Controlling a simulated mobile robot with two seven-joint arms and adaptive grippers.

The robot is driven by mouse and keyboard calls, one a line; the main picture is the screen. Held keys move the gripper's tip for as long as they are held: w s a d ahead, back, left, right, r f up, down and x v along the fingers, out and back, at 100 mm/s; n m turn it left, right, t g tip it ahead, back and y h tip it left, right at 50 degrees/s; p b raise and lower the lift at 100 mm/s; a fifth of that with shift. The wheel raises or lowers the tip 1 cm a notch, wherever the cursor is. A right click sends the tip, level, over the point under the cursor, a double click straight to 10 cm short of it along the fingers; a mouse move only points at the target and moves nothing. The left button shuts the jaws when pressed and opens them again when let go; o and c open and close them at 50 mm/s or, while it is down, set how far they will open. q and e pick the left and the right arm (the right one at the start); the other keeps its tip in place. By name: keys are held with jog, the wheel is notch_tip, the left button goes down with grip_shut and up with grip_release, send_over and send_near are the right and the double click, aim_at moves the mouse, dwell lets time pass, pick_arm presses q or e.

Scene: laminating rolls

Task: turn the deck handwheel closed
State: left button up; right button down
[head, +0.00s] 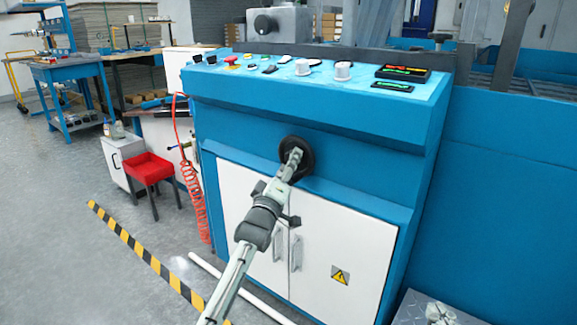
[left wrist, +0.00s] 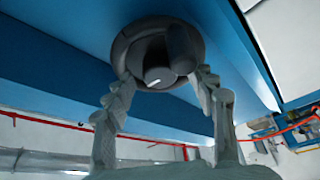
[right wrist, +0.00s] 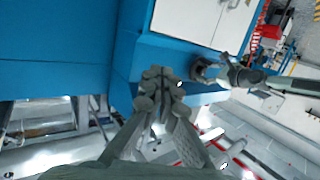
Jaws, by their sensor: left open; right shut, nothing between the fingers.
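The deck handwheel (head: 308,152) is a dark round wheel on the blue machine front, above white cabinet doors. In the left wrist view the handwheel (left wrist: 127,47) has a hub with a pale mark and a dark rounded handle (left wrist: 181,44). My left gripper (head: 293,160) is right at the wheel and covers part of it in the head view. Its open fingers (left wrist: 166,82) stand either side of the hub; I cannot tell whether they touch. My right gripper (head: 440,312) is at the bottom right, away from the wheel. Its fingertips (right wrist: 161,82) are together, empty.
A control panel (head: 310,68) with knobs and buttons tops the machine. White doors (head: 340,240) with handles lie below the wheel. A red bin (head: 147,168) and coiled red hose (head: 194,200) stand left. The floor at left is mostly clear.

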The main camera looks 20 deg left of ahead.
pick_arm(q)
jog(key=c, duration=1.2)
jog(key=shift+o, duration=0.2)
